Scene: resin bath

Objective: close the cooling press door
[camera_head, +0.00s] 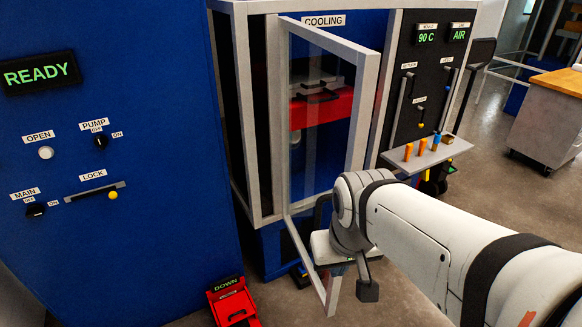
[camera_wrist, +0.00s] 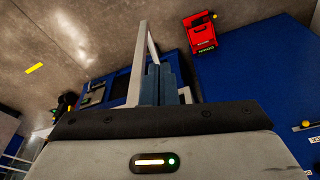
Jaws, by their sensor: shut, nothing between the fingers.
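The cooling press door (camera_head: 361,110) is a grey-framed clear panel under the COOLING label. It stands open, hinged at its left side, with its free right edge swung out toward me. Through it I see a red press part (camera_head: 322,108). My gripper is low by the free edge in the head view, mostly hidden behind my wrist. In the wrist view its shut, empty fingers (camera_wrist: 160,72) are close beside a pale frame bar (camera_wrist: 137,62). I cannot tell whether they touch it.
A blue cabinet (camera_head: 120,240) with switches stands at the left. A red DOWN pedal (camera_head: 232,305) is on the floor. A small shelf (camera_head: 450,150) with orange-handled items sticks out right of the press. A wood-topped cart (camera_head: 545,120) stands farther right, with open floor before it.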

